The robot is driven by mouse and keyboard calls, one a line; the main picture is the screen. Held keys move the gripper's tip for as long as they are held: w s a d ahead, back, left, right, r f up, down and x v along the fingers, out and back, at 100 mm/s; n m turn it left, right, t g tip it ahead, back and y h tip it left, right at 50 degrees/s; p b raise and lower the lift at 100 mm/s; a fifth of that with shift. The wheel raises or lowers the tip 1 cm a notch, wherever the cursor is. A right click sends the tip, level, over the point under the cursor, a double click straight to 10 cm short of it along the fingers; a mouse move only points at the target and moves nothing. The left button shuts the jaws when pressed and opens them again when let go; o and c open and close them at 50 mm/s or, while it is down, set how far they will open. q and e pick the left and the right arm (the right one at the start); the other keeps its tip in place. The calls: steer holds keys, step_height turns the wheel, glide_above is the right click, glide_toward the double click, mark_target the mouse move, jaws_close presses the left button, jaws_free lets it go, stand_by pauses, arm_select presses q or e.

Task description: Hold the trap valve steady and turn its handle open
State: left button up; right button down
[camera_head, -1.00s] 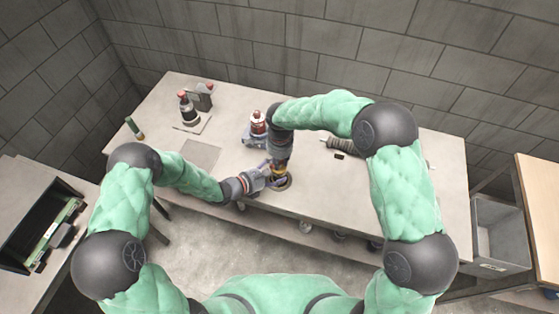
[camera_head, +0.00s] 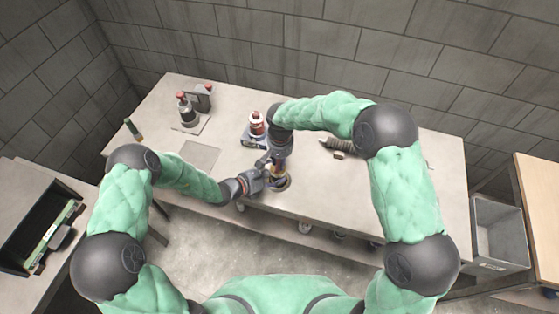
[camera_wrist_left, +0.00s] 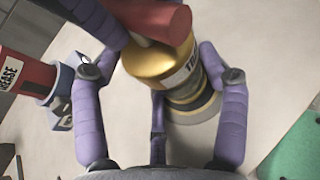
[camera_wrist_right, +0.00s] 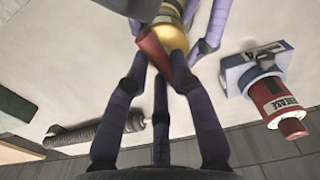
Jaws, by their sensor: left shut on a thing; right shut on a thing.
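The trap valve has a gold body (camera_wrist_left: 163,62) with a partly visible label and a red handle (camera_wrist_left: 158,18) on top. In the head view it stands near the table's front edge, largely hidden by my grippers. My left gripper (camera_head: 266,178) reaches in from the left with its purple fingers around the valve body, shut on it. My right gripper (camera_head: 279,160) comes from above. In the right wrist view its dark fingers close on the red handle (camera_wrist_right: 153,53), with the gold body just beyond. The exact finger contact is partly hidden.
A red grease canister (camera_wrist_right: 274,98) in a blue-grey holder stands close behind the valve. A dark spring-like part (camera_head: 338,144) lies to the right on the table (camera_head: 235,130).

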steer(key=shift+n, duration=1.3)
steer(key=c, duration=1)
jaws_free()
steer(key=shift+c, duration=0.2)
step_height(320, 180, up, 12)
steer(key=shift+s, duration=0.15)
steer(key=shift+d, duration=0.1)
arm_select(q)
steer(key=o, duration=1.3)
